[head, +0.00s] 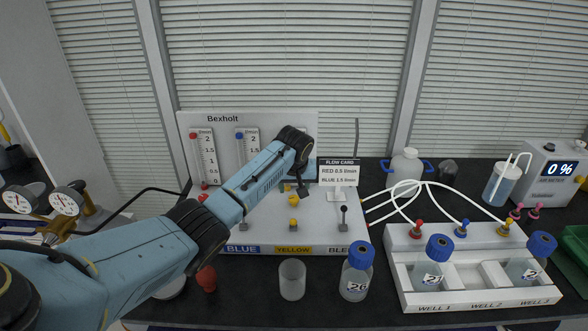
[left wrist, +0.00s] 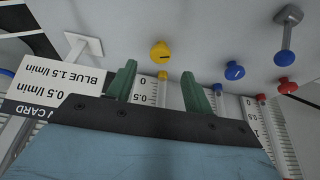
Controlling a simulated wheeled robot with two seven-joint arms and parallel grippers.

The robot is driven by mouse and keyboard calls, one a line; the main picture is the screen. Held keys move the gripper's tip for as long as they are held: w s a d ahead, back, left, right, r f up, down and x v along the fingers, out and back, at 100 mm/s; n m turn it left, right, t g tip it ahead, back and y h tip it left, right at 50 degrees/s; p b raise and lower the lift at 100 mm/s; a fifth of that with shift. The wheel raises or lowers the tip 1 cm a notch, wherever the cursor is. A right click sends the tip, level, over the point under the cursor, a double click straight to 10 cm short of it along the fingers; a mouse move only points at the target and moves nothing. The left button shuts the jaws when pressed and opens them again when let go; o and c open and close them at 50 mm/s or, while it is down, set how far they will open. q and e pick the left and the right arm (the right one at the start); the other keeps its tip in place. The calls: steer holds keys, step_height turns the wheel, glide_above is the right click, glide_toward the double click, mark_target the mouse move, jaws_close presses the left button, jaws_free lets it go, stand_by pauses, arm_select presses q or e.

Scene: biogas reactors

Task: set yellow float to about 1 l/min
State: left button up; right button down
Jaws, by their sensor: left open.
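The yellow knob (head: 294,200) sits on the white panel's base, just below my left gripper (head: 302,188). In the left wrist view the same yellow knob (left wrist: 160,50) has a dark mark on its face. It lies a little beyond the green fingertips of the left gripper (left wrist: 159,78), which are apart with nothing between them. The lower end of the yellow flow tube (left wrist: 163,75) shows between the fingers, by the 0 and 0.5 marks. My arm hides that tube in the head view. I cannot tell where the yellow float stands. My right gripper is out of view.
The flow card (head: 339,172) stands right of the left gripper. A blue knob (left wrist: 235,70) and a red knob (left wrist: 287,86) lie beside the yellow one. A black lever (head: 343,212) rises at the base's right. A beaker (head: 292,280) and blue-capped bottle (head: 357,272) stand in front.

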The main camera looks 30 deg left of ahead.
arm_select(q)
steer(key=v, duration=0.8)
steer(key=shift+p, duration=0.35)
steer(key=shift+f, duration=0.1)
